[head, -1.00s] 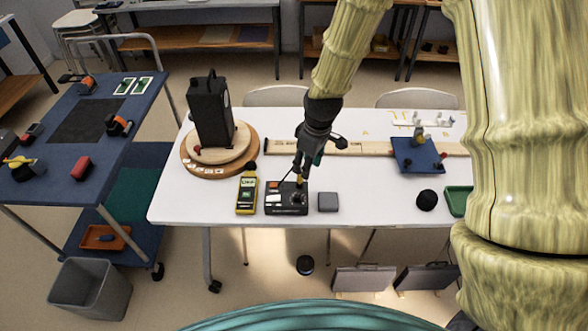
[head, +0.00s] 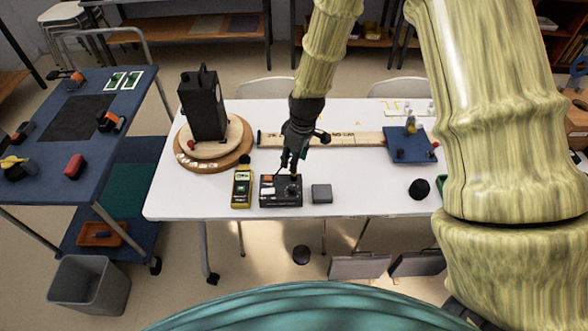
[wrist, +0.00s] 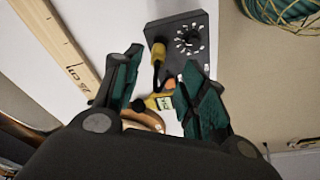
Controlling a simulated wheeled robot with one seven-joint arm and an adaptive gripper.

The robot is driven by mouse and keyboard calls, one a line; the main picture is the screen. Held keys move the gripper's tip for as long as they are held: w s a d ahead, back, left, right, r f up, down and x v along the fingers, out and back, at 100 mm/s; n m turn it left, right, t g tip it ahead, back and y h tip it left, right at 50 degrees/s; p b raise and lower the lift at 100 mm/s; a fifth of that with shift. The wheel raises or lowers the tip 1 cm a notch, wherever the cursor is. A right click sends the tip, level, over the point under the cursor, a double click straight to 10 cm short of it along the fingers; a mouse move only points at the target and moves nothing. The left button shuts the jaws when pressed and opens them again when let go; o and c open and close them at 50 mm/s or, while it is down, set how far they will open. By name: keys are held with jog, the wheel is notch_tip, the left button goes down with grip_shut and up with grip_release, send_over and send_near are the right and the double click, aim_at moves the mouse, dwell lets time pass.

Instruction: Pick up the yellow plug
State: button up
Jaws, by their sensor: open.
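The yellow plug (wrist: 158,50) stands on the black box with a dial (wrist: 184,28) in the wrist view, with a dark part running down from it. In the head view the plug cannot be made out behind my gripper. My gripper (wrist: 161,62) is open, its two green-padded fingers spread to either side of the plug in the picture. Whether they are level with it in depth I cannot tell. In the head view my gripper (head: 289,166) hangs over the back edge of the black box (head: 281,199), pointing down. Nothing is held.
A yellow meter (head: 242,188) lies just left of the box, and a small grey block (head: 322,193) lies right of it. A black speaker (head: 203,108) stands on a round wooden board (head: 232,157). A long wooden ruler (head: 350,139) lies behind. Front table strip is clear.

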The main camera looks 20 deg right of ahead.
jog(key=shift+w+d+f+p, duration=0.1)
jog(key=shift+f+p, duration=0.35)
jog(key=shift+f, duration=0.2)
jog(key=shift+w+d+f+p, duration=0.1)
jog(key=shift+f+p, duration=0.3)
jog(key=shift+f, duration=0.25)
jog(key=shift+w+a+f+p, duration=0.15)
jog(key=shift+f+p, duration=0.15)
jog(key=shift+f, duration=0.85)
grip_shut()
